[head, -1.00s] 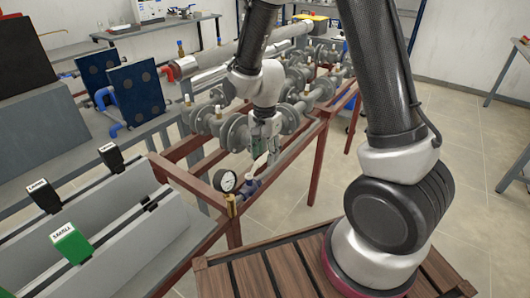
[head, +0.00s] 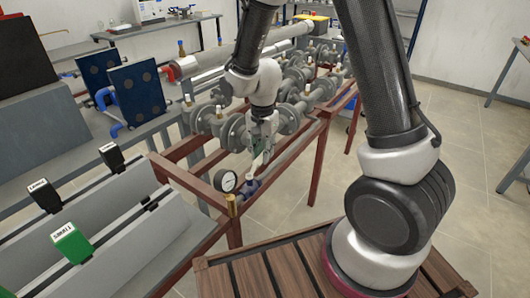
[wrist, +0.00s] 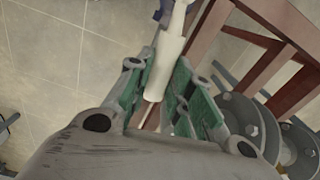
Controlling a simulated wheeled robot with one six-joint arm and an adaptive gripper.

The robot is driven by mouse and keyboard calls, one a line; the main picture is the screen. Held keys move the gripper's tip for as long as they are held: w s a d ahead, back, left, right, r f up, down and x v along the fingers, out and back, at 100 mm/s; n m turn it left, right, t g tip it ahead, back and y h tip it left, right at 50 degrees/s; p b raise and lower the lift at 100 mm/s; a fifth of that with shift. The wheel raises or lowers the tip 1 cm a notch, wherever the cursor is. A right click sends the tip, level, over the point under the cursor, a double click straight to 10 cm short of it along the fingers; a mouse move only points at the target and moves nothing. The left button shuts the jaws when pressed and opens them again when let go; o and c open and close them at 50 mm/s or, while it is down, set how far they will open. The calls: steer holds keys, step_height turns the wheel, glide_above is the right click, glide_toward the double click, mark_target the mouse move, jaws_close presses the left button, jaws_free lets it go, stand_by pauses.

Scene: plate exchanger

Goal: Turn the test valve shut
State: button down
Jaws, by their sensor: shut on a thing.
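The test valve is a small blue fitting (head: 250,187) beside a round white pressure gauge (head: 225,181), at the near corner of the red-brown frame. My gripper (head: 259,160) reaches down just above and behind the valve, in front of the grey pipe flanges. In the wrist view, my gripper's green-padded fingers (wrist: 165,95) are shut on a pale, long handle (wrist: 169,60). The handle runs up the picture toward a bit of blue at the top edge. Its join to the valve and the valve's inside are not clear.
Grey flanged pipes (head: 291,118) stand close behind my gripper. The red-brown frame (head: 178,176) runs around the valve. Labelled black and green blocks (head: 70,243) sit on grey rails at left. Open tiled floor (head: 290,205) lies right of the frame.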

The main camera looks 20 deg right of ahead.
steer(key=w+a+n, duration=0.1)
steer(key=a+n, duration=1)
steer(key=n, duration=0.5)
steer(key=shift+n, duration=0.4)
stand_by(0.3)
steer(key=c, duration=1.3)
jaws_free()
steer(key=shift+o, duration=0.2)
step_height(320, 180, up, 12)
